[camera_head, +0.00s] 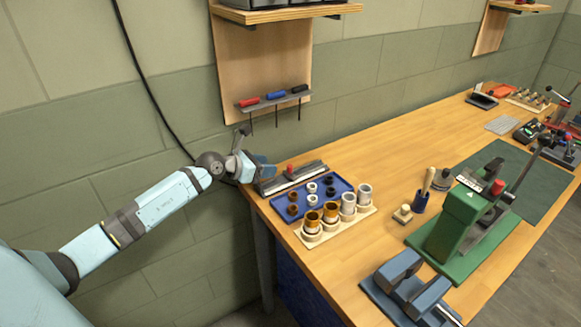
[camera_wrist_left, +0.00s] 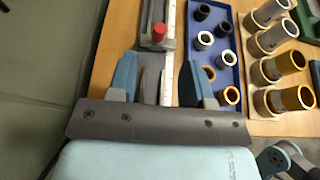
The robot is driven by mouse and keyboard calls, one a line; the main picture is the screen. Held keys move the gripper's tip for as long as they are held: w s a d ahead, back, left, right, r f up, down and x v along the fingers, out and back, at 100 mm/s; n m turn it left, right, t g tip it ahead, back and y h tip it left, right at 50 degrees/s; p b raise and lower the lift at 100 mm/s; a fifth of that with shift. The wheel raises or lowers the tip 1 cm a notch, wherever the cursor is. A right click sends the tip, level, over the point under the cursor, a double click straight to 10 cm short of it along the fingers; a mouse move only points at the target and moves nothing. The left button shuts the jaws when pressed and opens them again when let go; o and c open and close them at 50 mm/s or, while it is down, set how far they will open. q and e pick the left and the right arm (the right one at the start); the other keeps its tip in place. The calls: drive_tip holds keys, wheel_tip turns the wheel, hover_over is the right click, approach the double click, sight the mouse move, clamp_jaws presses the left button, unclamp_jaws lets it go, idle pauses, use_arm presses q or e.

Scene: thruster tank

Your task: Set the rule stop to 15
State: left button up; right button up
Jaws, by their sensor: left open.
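The rule (camera_head: 312,170) is a dark grey rail at the far left corner of the workbench. A small stop with a red knob (camera_head: 290,169) sits on it. In the left wrist view the white scale strip of the rule (camera_wrist_left: 169,62) runs away from me, and the red knob (camera_wrist_left: 159,32) stands beyond my fingers. Its numbers are too small to read. My left gripper (camera_head: 262,168) is at the near-left end of the rule; in the wrist view its open fingers (camera_wrist_left: 160,80) straddle the rail, with the knob apart from them.
A blue tray (camera_head: 327,206) with dark and white rings lies beside the rule. A wooden rack (camera_head: 314,242) with grey and orange cylinders stands in front of it. A green press (camera_head: 460,222) stands farther right. Screwdrivers (camera_head: 273,95) hang on the wall board behind.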

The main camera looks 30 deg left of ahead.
sight(290, 165)
use_arm(q)
drive_tip(key=x, duration=0.9)
drive_tip(key=shift+w+d, duration=0.1)
drive_tip(key=shift+w, duration=0.05)
clamp_jaws()
